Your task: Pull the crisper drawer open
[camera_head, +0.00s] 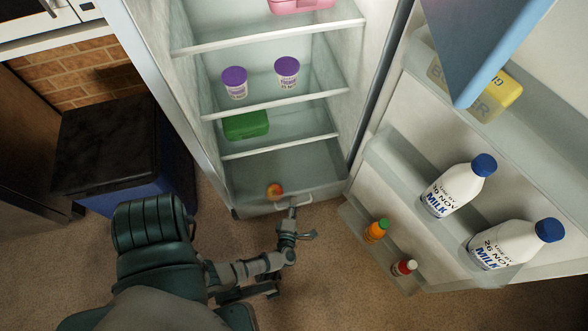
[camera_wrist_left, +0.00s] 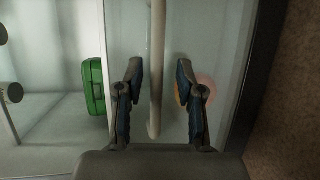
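The crisper drawer (camera_head: 325,191) is a clear bin at the bottom of the open fridge and looks shut. A round orange-red fruit (camera_head: 274,190) is inside it. A pale bar handle (camera_head: 304,201) runs along its front; in the left wrist view the handle (camera_wrist_left: 157,60) stands upright in the picture. My left gripper (camera_head: 293,222) is at the drawer front. In the left wrist view its fingers (camera_wrist_left: 162,85) are spread on either side of the handle, with gaps showing on both sides. The fruit (camera_wrist_left: 207,88) is partly hidden behind one finger. My right gripper is not in view.
The fridge door (camera_head: 400,100) stands open at right, holding milk bottles (camera_head: 458,185) and small sauce bottles (camera_head: 376,231) low near my gripper. Shelves above hold tubs (camera_head: 287,72) and a green box (camera_head: 246,124). A dark-topped bin (camera_head: 110,140) stands left. Floor before the drawer is clear apart from my arm.

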